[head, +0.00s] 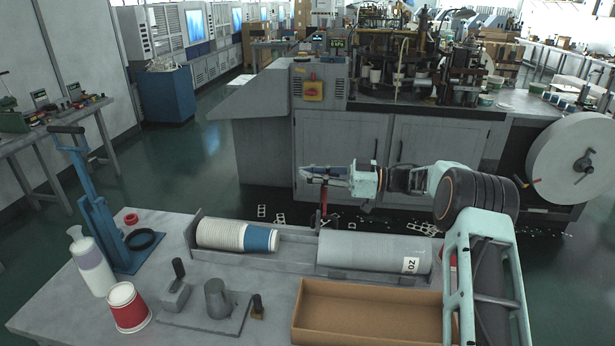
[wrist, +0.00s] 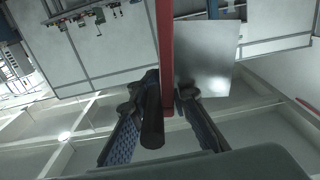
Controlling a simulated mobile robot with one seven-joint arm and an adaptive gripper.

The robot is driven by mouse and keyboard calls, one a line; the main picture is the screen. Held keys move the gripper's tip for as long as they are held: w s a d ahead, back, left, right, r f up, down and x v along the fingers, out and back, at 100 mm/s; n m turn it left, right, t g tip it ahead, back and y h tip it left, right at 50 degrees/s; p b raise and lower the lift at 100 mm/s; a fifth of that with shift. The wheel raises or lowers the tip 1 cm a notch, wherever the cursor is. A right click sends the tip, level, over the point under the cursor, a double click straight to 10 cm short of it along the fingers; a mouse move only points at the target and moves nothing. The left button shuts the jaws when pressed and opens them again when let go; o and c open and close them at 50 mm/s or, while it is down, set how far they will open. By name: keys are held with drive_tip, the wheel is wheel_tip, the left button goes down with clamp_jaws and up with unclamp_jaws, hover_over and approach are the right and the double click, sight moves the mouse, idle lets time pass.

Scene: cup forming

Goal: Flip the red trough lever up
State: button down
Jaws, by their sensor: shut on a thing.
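The red trough lever (head: 323,200) stands roughly upright behind the trough (head: 300,238) in the head view, just below my gripper (head: 312,173). In the wrist view the lever is a long red bar (wrist: 166,50) with a dark cylindrical grip (wrist: 152,118) at its near end. My gripper (wrist: 160,112) is shut on the lever near this grip, with one finger on each side. The exact contact is partly hidden. The trough holds a stack of white cups (head: 220,235) with a blue cup at its end, and a grey cylinder (head: 372,251).
An open cardboard box (head: 365,335) is at the front of the table. A red cup (head: 128,307), a white bottle (head: 92,263) and a blue lever press (head: 98,215) stand at the left. The large cup-forming machine (head: 400,145) is behind my gripper.

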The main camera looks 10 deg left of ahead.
drive_tip(key=shift+w+d+f, duration=0.1)
drive_tip(key=shift+w+f, duration=0.1)
drive_tip(key=shift+f, duration=0.05)
drive_tip(key=c, duration=2)
unclamp_jaws()
drive_tip(key=shift+w+f, duration=0.15)
drive_tip(key=shift+w, duration=0.05)
drive_tip(key=shift+o, duration=0.2)
drive_tip(key=shift+s, duration=0.1)
drive_tip(key=d, duration=1.2)
drive_tip(key=shift+s, duration=0.2)
